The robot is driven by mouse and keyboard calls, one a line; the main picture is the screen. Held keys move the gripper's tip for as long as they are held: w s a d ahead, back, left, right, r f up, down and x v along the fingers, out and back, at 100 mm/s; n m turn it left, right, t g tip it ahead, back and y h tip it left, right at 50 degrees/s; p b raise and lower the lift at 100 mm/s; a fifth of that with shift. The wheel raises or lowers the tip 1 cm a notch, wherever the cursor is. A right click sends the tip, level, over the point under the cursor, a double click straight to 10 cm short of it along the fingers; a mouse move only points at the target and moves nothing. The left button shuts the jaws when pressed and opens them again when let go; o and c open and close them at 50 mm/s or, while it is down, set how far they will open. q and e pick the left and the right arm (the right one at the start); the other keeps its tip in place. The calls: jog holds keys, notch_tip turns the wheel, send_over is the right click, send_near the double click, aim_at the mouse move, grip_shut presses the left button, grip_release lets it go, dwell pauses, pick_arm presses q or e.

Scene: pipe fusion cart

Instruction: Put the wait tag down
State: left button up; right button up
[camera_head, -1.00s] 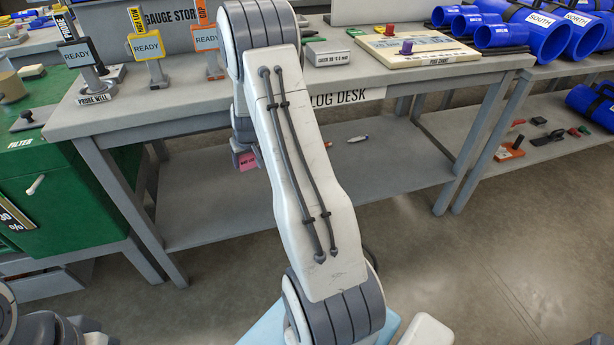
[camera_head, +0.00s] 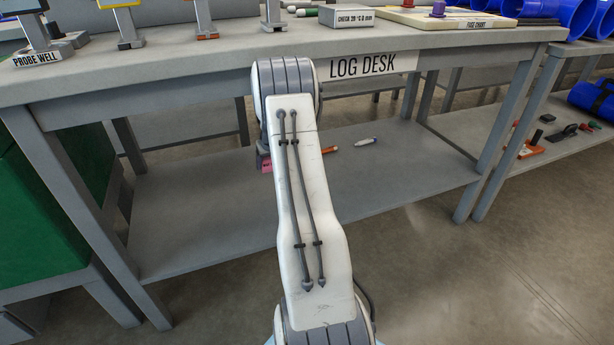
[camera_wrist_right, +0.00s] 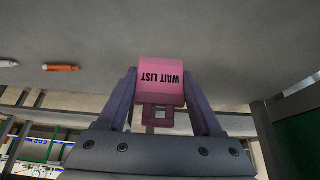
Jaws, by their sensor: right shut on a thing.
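The wait tag is a pink block lettered WAIT LIST (camera_wrist_right: 161,76), upside down in the right wrist view. My right gripper (camera_wrist_right: 160,98) is shut on it, with one finger on each side. In the head view only a bit of the pink tag (camera_head: 266,166) shows beside my right arm, in front of the lower shelf (camera_head: 400,190) of the log desk. Most of the gripper is hidden behind the arm there. Whether the tag touches the shelf I cannot tell. My left gripper is not in view.
The log desk top (camera_head: 220,65) is above the shelf, with gauge stands at left and a grey check block (camera_head: 346,16). An orange marker (camera_wrist_right: 61,68) and a white marker (camera_head: 365,142) lie on the shelf. Desk legs stand on both sides.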

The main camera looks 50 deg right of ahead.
jog(key=shift+w+f, duration=0.3)
jog(key=w+a+f, duration=0.1)
jog(key=a+f, duration=0.1)
jog(key=a, duration=0.1)
jog(key=w+a+f, duration=0.1)
jog(key=a+f, duration=0.1)
jog(key=a, duration=0.1)
jog(key=w+a+f, duration=0.1)
jog(key=a+f, duration=0.1)
jog(key=a, duration=0.1)
jog(key=shift+w+f, duration=0.25)
jog(key=shift+w, duration=0.15)
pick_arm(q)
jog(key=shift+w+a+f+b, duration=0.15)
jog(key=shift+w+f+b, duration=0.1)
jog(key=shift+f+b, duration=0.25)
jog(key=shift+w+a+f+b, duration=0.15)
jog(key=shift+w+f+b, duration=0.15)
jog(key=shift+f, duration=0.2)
pick_arm(e)
jog(key=shift+w+a+f, duration=0.2)
jog(key=shift+a+f, duration=0.1)
jog(key=shift+a, duration=0.35)
pick_arm(q)
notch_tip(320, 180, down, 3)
jog(key=b, duration=0.3)
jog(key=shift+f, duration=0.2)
pick_arm(e)
notch_tip(320, 180, down, 4)
jog(key=shift+r, duration=0.15)
